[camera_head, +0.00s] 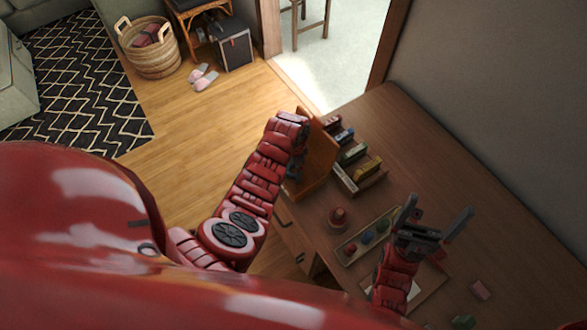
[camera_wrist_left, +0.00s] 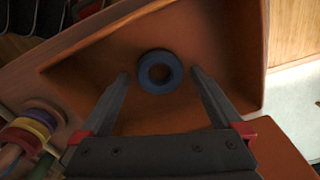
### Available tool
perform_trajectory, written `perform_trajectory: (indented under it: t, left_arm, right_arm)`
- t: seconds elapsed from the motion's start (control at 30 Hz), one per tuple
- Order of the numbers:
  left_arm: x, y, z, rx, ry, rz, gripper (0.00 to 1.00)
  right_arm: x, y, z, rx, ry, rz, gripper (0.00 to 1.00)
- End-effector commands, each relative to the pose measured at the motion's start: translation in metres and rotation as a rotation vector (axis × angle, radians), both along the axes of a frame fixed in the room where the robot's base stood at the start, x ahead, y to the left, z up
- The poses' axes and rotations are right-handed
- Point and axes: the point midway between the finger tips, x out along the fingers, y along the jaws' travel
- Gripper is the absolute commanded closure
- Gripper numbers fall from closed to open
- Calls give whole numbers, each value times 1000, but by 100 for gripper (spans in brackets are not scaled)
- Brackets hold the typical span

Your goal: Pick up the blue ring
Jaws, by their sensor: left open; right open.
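The blue ring (camera_wrist_left: 159,72) lies in an orange-brown bin (camera_wrist_left: 215,28) in the left wrist view, with its hole facing the camera. My left gripper (camera_wrist_left: 160,76) is open, with one fingertip to each side of the ring and visible gaps between them. In the head view my left gripper (camera_head: 293,165) is at the wooden bin (camera_head: 319,150) on the desk's left side; its fingers are mostly hidden, and the ring cannot be seen there. My right gripper (camera_head: 433,213) is open and empty above the desk, with its fingers wide apart.
On the desk (camera_head: 440,150) are a rack with coloured items (camera_head: 372,184), a round red object (camera_head: 338,217), a tray with coloured pieces (camera_head: 349,258), a pink block (camera_head: 480,290) and a green block (camera_head: 463,321). Stacked coloured rings (camera_wrist_left: 30,130) stand beside the bin. The desk's back right is clear.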

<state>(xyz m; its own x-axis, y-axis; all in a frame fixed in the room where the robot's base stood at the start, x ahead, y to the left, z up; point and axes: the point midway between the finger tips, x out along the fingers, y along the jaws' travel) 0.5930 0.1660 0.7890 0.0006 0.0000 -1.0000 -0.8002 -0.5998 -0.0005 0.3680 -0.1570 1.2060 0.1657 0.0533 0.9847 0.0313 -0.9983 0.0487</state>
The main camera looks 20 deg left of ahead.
Motion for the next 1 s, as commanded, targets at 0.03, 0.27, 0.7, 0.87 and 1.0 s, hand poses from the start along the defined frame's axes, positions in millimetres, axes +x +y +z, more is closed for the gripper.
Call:
perform_trajectory:
  t: [0.03, 0.27, 0.7, 0.87, 1.0]
  left_arm:
    - [0, 0, 0, 0, 0, 0, 0]
    - [0, 0, -1, 0, 0, 0, 9]
    - [0, 0, -1, 0, 1, 0, 83]
    - [0, 0, -1, 0, 1, 0, 83]
    - [0, 0, 1, 0, 0, 1, 83]
  right_arm:
    - [0, 0, 0, 0, 0, 0, 0]
    - [0, 0, 0, 0, 0, 0, 0]
    - [0, 0, 0, 0, 0, 0, 0]
    - [0, 0, 0, 0, 0, 0, 0]
    - [0, 0, -1, 0, 0, 0, 0]
